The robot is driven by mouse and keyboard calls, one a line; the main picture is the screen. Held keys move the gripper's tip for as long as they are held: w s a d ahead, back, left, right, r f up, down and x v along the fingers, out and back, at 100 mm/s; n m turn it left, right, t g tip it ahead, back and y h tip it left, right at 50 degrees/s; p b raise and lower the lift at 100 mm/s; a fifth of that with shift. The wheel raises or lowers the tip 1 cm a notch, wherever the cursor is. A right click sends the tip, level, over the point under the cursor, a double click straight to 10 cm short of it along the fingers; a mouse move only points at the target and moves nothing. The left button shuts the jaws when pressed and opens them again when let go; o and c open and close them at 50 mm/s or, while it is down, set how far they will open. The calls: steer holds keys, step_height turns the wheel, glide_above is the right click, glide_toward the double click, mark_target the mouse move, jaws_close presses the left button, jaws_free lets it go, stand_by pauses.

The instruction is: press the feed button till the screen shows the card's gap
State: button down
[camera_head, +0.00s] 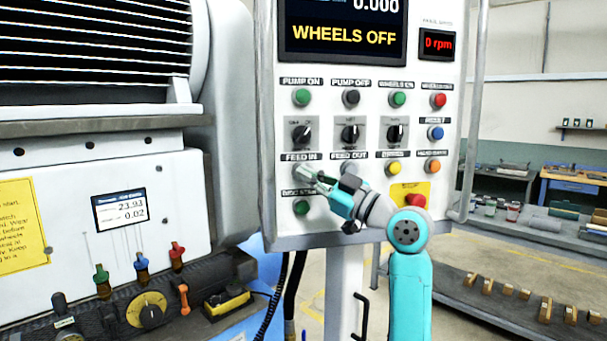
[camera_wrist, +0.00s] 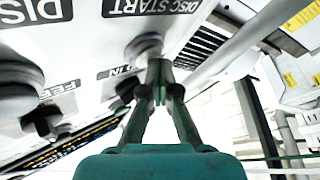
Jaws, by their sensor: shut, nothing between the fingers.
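The control panel (camera_head: 330,225) fills the middle of the head view. Its screen (camera_head: 342,30) shows 0.000, cut by the top edge, above yellow "WHEELS OFF". A pale feed-in button sits under the "FEED IN" label (camera_head: 300,157); my gripper (camera_head: 318,180) partly covers it. In the wrist view, my shut, empty fingertips (camera_wrist: 160,68) are right at the pale button (camera_wrist: 143,46); I cannot tell whether they touch or press it. A small blue-headed card (camera_head: 120,208) on the machine at left reads 23.93 and 0.02.
The green disc start button (camera_head: 302,207) is just below my gripper. Black selector knobs (camera_head: 350,133) are above, a yellow button (camera_head: 394,168) to the right, and a red stop button (camera_head: 415,201) close to my wrist. A grey rail (camera_head: 473,110) runs along the panel's right side.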

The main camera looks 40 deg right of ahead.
steer(key=shift+s+a, duration=0.45)
steer(key=shift+s, duration=0.35)
steer(key=shift+s+a, duration=0.45)
steer(key=shift+s, duration=0.25)
steer(key=shift+s+a, duration=0.4)
steer(key=shift+s, duration=0.35)
steer(key=shift+s+a, duration=0.45)
steer(key=shift+s, duration=0.25)
steer(key=shift+a, duration=0.1)
stand_by(0.4)
steer(key=s+a, duration=0.2)
steer(key=s, duration=0.1)
steer(key=shift+s, duration=0.1)
steer(key=shift+d, duration=0.1)
steer(key=w+d, duration=0.4)
steer(key=w, duration=0.3)
steer(key=shift+w+d, duration=0.25)
steer(key=shift+w, duration=0.05)
